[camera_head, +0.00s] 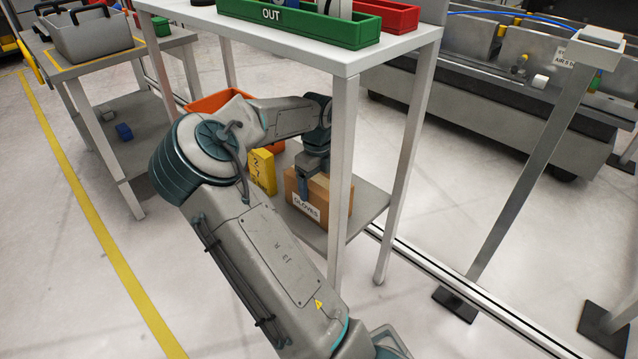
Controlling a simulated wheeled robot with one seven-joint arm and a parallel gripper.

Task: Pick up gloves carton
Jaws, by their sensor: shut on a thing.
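The gloves carton (334,204) is a brown cardboard box with a white label reading GLOVES. It sits on or just above the grey lower shelf (366,208) of a white-topped table; I cannot tell whether it touches the shelf. My gripper (305,190) points down at the carton and is shut on it by its upper part. The far finger and part of the grip are hidden. A table leg stands in front of part of the carton.
A yellow box (263,171) and an orange bin (217,101) are left of the carton on the shelf. The white tabletop (345,58), with a green OUT tray (300,27), is above my wrist. The table leg (341,180) is close beside my arm. Floor at left is clear.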

